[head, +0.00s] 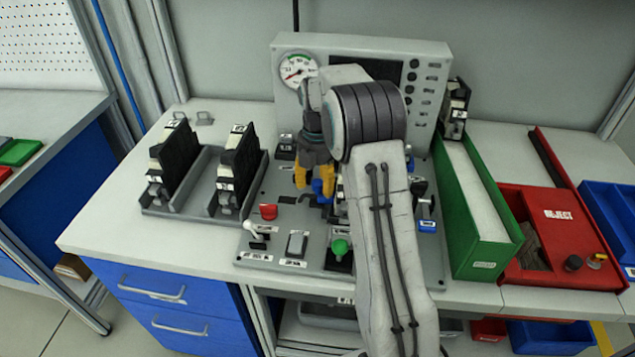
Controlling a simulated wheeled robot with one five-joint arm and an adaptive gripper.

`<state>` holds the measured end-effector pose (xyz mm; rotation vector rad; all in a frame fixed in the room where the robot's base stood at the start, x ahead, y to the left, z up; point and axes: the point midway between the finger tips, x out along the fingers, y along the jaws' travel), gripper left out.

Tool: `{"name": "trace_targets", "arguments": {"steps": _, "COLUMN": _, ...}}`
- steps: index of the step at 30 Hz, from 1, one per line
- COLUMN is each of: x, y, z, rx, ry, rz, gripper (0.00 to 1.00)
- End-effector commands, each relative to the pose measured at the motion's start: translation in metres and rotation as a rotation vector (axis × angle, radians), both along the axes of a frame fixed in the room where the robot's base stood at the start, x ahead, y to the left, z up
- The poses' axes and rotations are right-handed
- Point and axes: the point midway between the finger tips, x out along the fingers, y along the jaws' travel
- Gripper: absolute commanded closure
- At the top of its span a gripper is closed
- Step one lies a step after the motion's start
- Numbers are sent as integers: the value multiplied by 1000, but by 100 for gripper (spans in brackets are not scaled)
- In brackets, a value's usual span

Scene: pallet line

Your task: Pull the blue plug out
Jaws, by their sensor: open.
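The blue plug (320,187) stands on the grey control panel (225,258), just left of my arm. My gripper (312,180) is open and reaches down over the panel, with its yellow fingertips close around the blue plug. I cannot tell whether the fingers touch it. My arm hides the panel to the right of the plug.
A red knob (268,211), a white-tipped lever (252,229) and a green knob (339,247) rise from the panel nearby. A gauge (298,68) stands behind. Left is a grey rack (180,207) with black modules; right are a green bin (467,238) and a red reject tray (560,270).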

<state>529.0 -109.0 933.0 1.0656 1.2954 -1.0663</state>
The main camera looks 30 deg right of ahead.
Motion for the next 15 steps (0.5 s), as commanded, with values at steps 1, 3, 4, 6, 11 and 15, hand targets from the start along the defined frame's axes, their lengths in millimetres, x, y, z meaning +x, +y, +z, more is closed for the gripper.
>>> {"name": "trace_targets", "arguments": {"steps": 1, "x": 0, "y": 0, "z": -2, "rx": 0, "ry": 0, "rz": 0, "gripper": 48}}
{"name": "trace_targets", "arguments": {"steps": 3, "x": 0, "y": 0, "z": -3, "rx": 0, "ry": -1, "rz": 0, "gripper": 48}}
{"name": "trace_targets", "arguments": {"steps": 4, "x": 0, "y": 0, "z": -3, "rx": 0, "ry": -1, "rz": 0, "gripper": 48}}
{"name": "trace_targets", "arguments": {"steps": 6, "x": 0, "y": 0, "z": -3, "rx": -1, "ry": -1, "rz": 0, "gripper": 48}}
{"name": "trace_targets", "arguments": {"steps": 11, "x": 0, "y": 0, "z": -3, "rx": 0, "ry": -1, "rz": 0, "gripper": 45}}
{"name": "trace_targets", "arguments": {"steps": 15, "x": 0, "y": 0, "z": -3, "rx": 0, "ry": -1, "rz": 0, "gripper": 57}}
